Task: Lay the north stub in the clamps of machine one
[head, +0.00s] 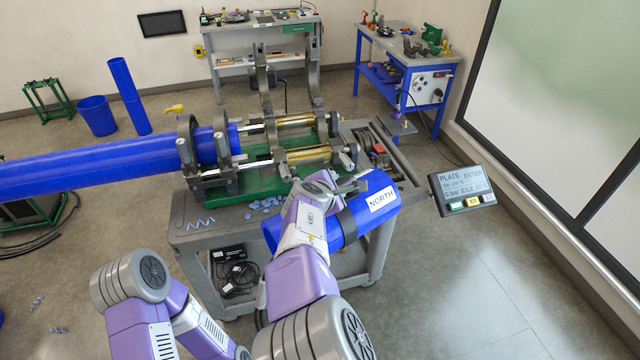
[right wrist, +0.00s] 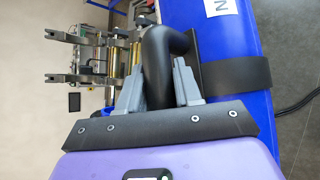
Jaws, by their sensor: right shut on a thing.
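The north stub (head: 345,220) is a short blue pipe with a white NORTH label and a dark band. It is held at the front right of the cart, apart from the clamps. My right gripper (head: 338,188) is shut on the stub's black handle; the right wrist view shows the fingers (right wrist: 160,88) on either side of that handle (right wrist: 158,60). Machine one (head: 262,150) sits on the cart. Its left clamps (head: 205,150) are closed around a long blue pipe (head: 90,172); its right clamps (head: 290,100) stand open with upper halves raised. My left gripper is out of view.
The grey cart (head: 225,228) carries blue shavings (head: 265,204) on its front edge. A control panel (head: 462,190) stands to the right of the stub. Two workbenches (head: 255,50) (head: 405,65) stand behind. Floor to the right is clear.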

